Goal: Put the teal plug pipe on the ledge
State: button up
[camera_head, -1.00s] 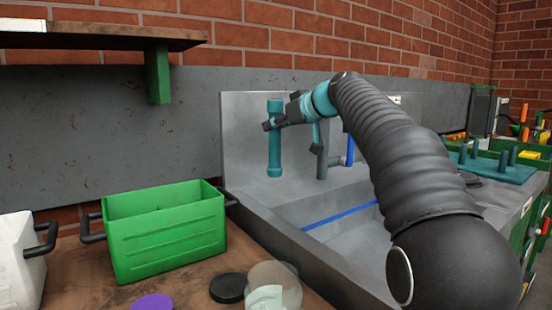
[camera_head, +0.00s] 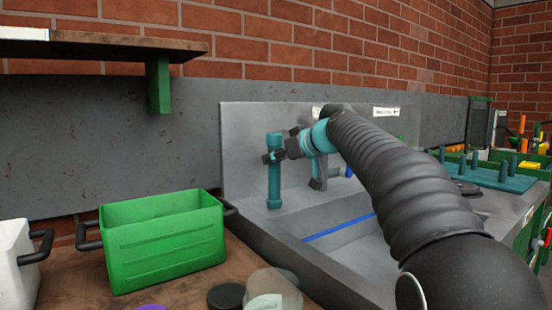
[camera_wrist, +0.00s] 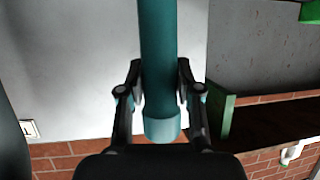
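The lower end is just above or touching the flat grey ledge (camera_head: 257,212) at the back left of the metal sink; I cannot tell which.
A green crate (camera_head: 165,245) stands left of the sink, with a white container (camera_head: 15,265) beyond it. A wooden shelf (camera_head: 110,42) juts from the wall at upper left. A grey-green pipe fitting (camera_head: 318,182) is behind my arm. A teal peg board (camera_head: 490,178) lies at right.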

jog(key=o, duration=0.3)
jog(key=shift+o, duration=0.2)
jog(key=shift+r, duration=0.1)
jog(key=v, duration=1.2)
jog(key=shift+b, duration=0.4)
jog(key=shift+r, duration=0.1)
